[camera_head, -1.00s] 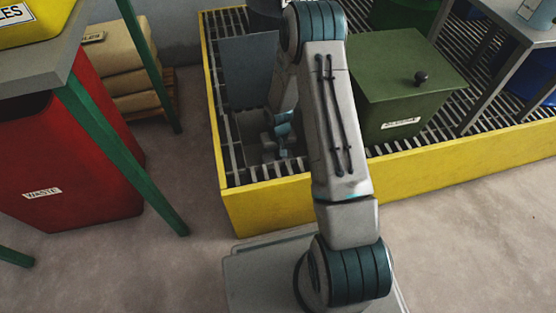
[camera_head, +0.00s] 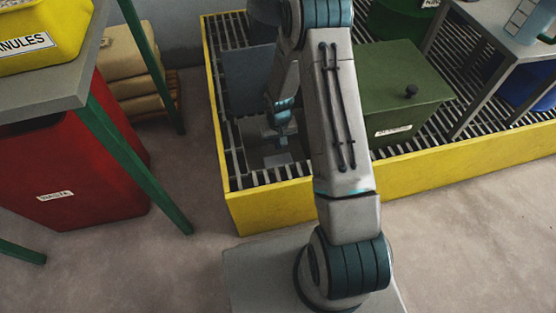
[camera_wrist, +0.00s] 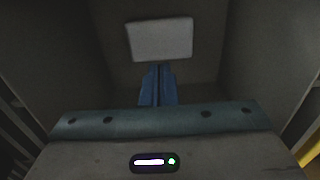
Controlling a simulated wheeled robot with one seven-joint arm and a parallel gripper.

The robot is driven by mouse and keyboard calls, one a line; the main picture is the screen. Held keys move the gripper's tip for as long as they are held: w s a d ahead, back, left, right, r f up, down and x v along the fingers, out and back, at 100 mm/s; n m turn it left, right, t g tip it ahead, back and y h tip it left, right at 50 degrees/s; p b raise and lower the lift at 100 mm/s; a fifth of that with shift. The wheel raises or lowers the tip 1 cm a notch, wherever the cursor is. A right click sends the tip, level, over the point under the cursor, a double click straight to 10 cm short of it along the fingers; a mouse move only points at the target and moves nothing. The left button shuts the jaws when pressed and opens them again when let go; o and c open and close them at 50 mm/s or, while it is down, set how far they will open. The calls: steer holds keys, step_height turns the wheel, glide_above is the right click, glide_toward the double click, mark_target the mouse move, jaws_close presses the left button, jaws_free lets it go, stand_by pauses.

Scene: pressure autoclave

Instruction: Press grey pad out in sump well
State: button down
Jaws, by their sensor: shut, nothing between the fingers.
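The sump well (camera_head: 256,158) is a dark square opening in the grating, near the front left corner of the yellow-rimmed platform. The grey pad (camera_wrist: 162,40) is a pale flat rectangle inside the well, ahead of my fingertips in the wrist view. My arm partly hides the well's right side in the head view.
A grey-blue panel (camera_head: 250,80) stands upright behind the well. A green lidded box (camera_head: 400,90) sits on the grating to the right. The yellow rim (camera_head: 275,207) borders the front. A red waste bin (camera_head: 75,170) and green-legged table stand left.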

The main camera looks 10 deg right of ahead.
step_height(320, 180, up, 11)
steer(key=p, duration=0.7)
stand_by(0.5)
steer(key=s+r+p, duration=0.2)
steer(key=r+p, duration=0.2)
steer(key=r, duration=0.7)
steer(key=s+r+t+p, duration=0.1)
steer(key=s+r+p, duration=0.3)
steer(key=r, duration=0.7)
steer(key=s+r+p, duration=0.1)
steer(key=r+p, duration=0.4)
steer(key=r, duration=0.6)
steer(key=s+r+t+p, duration=0.1)
steer(key=s+r+p, duration=0.5)
steer(key=r, duration=0.5)
steer(key=s+r+p, duration=0.6)
steer(key=s+r, duration=0.3)
steer(key=r, duration=0.3)
steer(key=shift+s+r+t, duration=0.2)
steer(key=shift+s+t, duration=0.1)
steer(key=shift+t, duration=0.1)
steer(key=shift+d, duration=0.15)
